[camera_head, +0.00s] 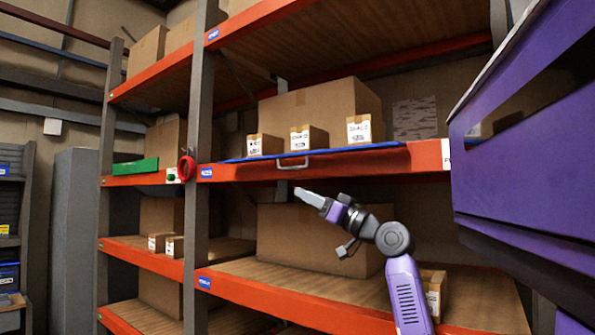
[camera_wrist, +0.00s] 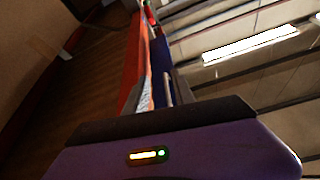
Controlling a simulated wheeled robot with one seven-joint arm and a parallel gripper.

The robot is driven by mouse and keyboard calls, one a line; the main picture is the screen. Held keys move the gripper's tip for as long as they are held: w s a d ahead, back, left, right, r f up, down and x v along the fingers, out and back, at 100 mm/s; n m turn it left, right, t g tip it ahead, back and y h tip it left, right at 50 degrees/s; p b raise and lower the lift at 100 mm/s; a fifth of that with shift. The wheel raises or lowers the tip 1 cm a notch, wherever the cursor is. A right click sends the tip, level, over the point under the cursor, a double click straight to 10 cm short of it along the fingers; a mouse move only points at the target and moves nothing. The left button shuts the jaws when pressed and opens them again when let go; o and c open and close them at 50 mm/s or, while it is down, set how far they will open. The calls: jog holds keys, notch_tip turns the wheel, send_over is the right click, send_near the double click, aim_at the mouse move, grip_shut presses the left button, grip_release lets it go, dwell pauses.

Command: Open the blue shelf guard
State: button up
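The blue shelf guard (camera_head: 350,151) shows as a thin blue strip along the front edge of the middle orange shelf, with small boxes behind it. Its light grey handle (camera_head: 293,163) sticks out at the front, left of the guard's middle. My gripper (camera_head: 305,197) is below the handle and a little to its right, apart from it in the picture. Its light grey fingers are seen side-on, so their opening is hidden. In the wrist view, the blue guard (camera_wrist: 160,55) runs away from the camera along the shelf edge, beyond my purple gripper body; the fingers are not clear there.
Small labelled boxes (camera_head: 309,139) stand behind the guard, with a large carton (camera_head: 325,100) at the back. A lower orange shelf edge (camera_head: 290,303) runs below.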

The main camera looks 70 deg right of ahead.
aim_at(298, 168)
notch_tip(298, 168, up, 5)
jog(key=s+n, duration=0.1)
jog(key=s, duration=0.2)
jog(key=p+x, duration=0.3)
jog(key=x, duration=0.4)
jog(key=shift+a+r, duration=0.1)
jog(key=shift+a, duration=0.05)
jog(key=shift+w, duration=0.55)
grip_shut()
dwell(0.5)
